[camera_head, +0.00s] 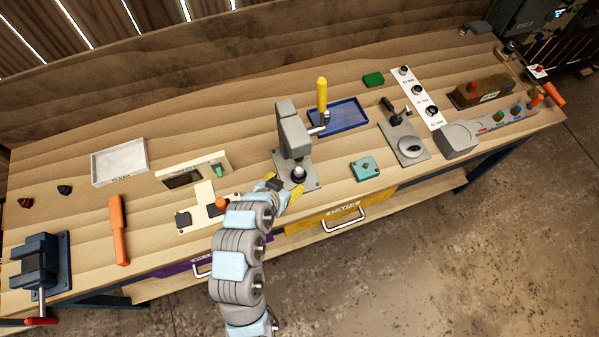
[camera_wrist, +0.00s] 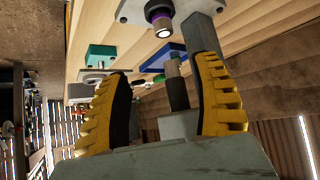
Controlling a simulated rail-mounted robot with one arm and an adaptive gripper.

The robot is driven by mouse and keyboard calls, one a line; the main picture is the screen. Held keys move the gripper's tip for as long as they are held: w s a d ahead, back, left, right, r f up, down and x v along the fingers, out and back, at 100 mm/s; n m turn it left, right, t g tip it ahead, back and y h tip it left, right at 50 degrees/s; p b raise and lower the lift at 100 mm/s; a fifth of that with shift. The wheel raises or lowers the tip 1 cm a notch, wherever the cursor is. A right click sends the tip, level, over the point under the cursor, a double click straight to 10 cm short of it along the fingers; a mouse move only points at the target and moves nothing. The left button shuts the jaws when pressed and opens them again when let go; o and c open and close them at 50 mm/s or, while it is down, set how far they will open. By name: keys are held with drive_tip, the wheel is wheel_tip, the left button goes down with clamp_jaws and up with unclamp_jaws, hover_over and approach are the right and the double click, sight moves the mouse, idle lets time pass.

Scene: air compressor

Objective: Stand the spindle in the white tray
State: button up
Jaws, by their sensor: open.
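A short cylinder with a dark body, a purple ring and a white end, seemingly the spindle (camera_head: 299,173), stands on the base plate of a grey press (camera_head: 292,131). In the wrist view the spindle (camera_wrist: 160,20) shows at the top, beyond the fingertips, untouched. My gripper (camera_head: 283,190) is open and empty at the press's front edge. In the wrist view its yellow ribbed fingers (camera_wrist: 163,70) are apart, with the press's ram (camera_wrist: 177,92) visible between them, farther off. The white tray (camera_head: 104,180) lies flat and empty on the bench at the left, away from the gripper.
Left of the press are a cream panel (camera_head: 170,180), an orange-handled tool (camera_head: 119,230) and a blue vise (camera_head: 42,264). A blue tray (camera_head: 352,116) with a yellow-handled tool (camera_head: 322,94) is behind the press. A teal block (camera_head: 365,168) lies to its right.

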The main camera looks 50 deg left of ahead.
sight(299, 169)
drive_tip(key=shift+b+x, duration=1.35)
drive_tip(key=shift+x, duration=3.3)
drive_tip(key=shift+a+p+x, duration=0.2)
drive_tip(key=shift+p+x, duration=0.15)
drive_tip(key=shift+x, duration=0.45)
drive_tip(key=shift+a+p+x, duration=0.15)
drive_tip(key=shift+p+x, duration=0.2)
drive_tip(key=shift+x, duration=1.4)
drive_tip(key=shift+s, duration=0.1)
clamp_jaws()
